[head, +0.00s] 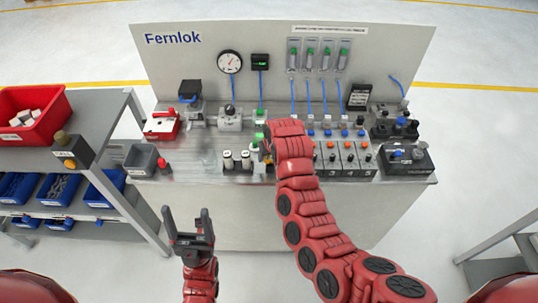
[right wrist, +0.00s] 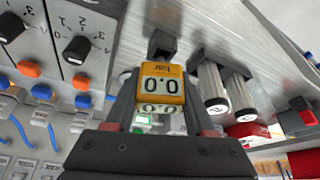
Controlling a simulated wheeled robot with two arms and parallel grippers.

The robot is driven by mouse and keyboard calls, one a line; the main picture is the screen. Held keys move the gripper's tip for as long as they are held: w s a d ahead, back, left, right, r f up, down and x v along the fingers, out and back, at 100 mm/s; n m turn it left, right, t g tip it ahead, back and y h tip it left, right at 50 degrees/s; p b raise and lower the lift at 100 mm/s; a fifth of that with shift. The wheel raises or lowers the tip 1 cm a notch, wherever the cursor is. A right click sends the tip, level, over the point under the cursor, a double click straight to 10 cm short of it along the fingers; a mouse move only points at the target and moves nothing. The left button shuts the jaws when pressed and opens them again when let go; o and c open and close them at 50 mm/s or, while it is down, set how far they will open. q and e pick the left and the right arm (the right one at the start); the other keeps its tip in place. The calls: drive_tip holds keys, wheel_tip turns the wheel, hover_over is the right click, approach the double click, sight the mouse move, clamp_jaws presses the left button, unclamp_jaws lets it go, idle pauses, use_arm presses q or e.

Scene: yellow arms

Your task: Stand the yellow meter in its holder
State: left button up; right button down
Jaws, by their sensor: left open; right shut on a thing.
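The yellow meter (right wrist: 161,86) fills the middle of the right wrist view, its display reading 0.0. My right gripper (head: 266,151) is shut on it, with a dark finger on each side. In the head view the gripper is over the front middle of the bench, and its red arm mostly hides the meter. A small dark block (right wrist: 162,44) shows just beyond the meter in the right wrist view; I cannot tell whether it is the holder or whether the meter touches it. My left gripper (head: 187,224) is open and empty in front of the bench.
Two metal cylinders (head: 237,160) stand close to the left of the right gripper. Orange-button switch modules (head: 346,158) stand to its right. A grey bin (head: 141,160) is at the bench's left end. A shelf with a red bin (head: 33,115) stands further left.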

drive_tip(key=shift+f+b, duration=0.65)
drive_tip(key=shift+f, duration=0.4)
idle(0.4)
drive_tip(key=shift+c, duration=0.9)
unclamp_jaws()
wheel_tip(320, 180, up, 9)
drive_tip(key=shift+r+p, duration=0.1)
drive_tip(key=shift+p, duration=1)
drive_tip(key=shift+w, duration=0.1)
